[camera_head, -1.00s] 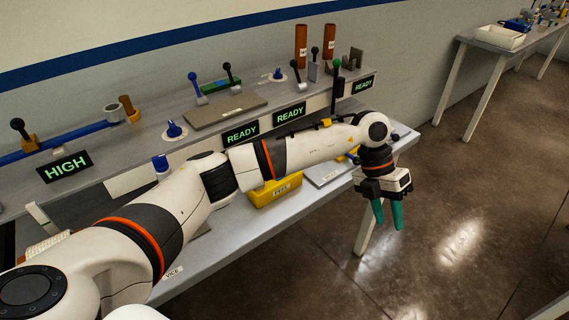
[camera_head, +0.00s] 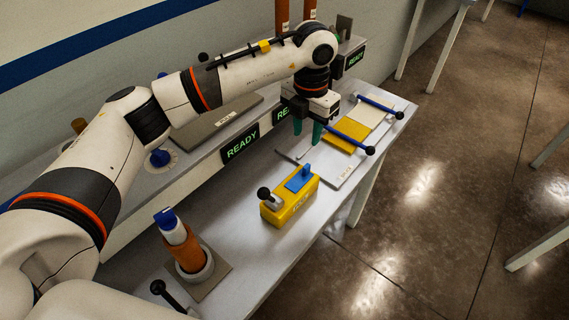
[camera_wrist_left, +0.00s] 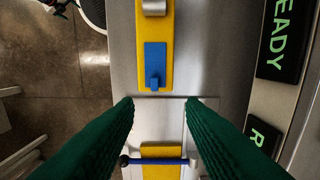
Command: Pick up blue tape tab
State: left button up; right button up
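The blue tape tab (camera_head: 300,180) lies on top of a yellow block (camera_head: 283,207) on the workbench, with a small part standing up. In the left wrist view the blue tape tab (camera_wrist_left: 154,62) lies flat-side up on the yellow block (camera_wrist_left: 155,20), ahead of the fingertips and roughly centred between them. My left gripper (camera_head: 307,131) has green fingers pointing down over the bench, behind the block and apart from it. In the left wrist view its fingers (camera_wrist_left: 160,104) are spread and empty. My right gripper is not in view.
A grey plate with a yellow pad (camera_head: 348,134) and dark-ended blue bars (camera_head: 345,140) lies to the right. An orange bottle (camera_head: 184,250) with a blue cap stands at left front. A raised shelf with READY signs (camera_head: 241,144) runs behind. The bench around the yellow block is clear.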

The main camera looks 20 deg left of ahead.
pick_arm(q)
jog(key=p, duration=0.2)
send_over(305, 167)
jog(key=f, duration=0.5)
jog(key=shift+w+d+f, duration=0.2)
jog(key=shift+d+f, duration=0.1)
jog(key=shift+f, duration=0.1)
jog(key=shift+a+f, duration=0.15)
jog(key=shift+f, duration=0.1)
jog(key=f, duration=0.1)
jog(key=f+p, duration=0.1)
jog(key=f, duration=0.1)
jog(key=f+p, duration=0.1)
jog(key=shift+s+a+f, duration=0.15)
jog(key=shift+s, duration=0.2)
jog(key=shift+f, duration=0.4)
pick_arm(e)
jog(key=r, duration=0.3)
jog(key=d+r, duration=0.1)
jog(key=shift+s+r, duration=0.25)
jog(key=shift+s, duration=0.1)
pick_arm(q)
jog(key=shift+c, duration=0.4)
jog(key=c, duration=0.5)
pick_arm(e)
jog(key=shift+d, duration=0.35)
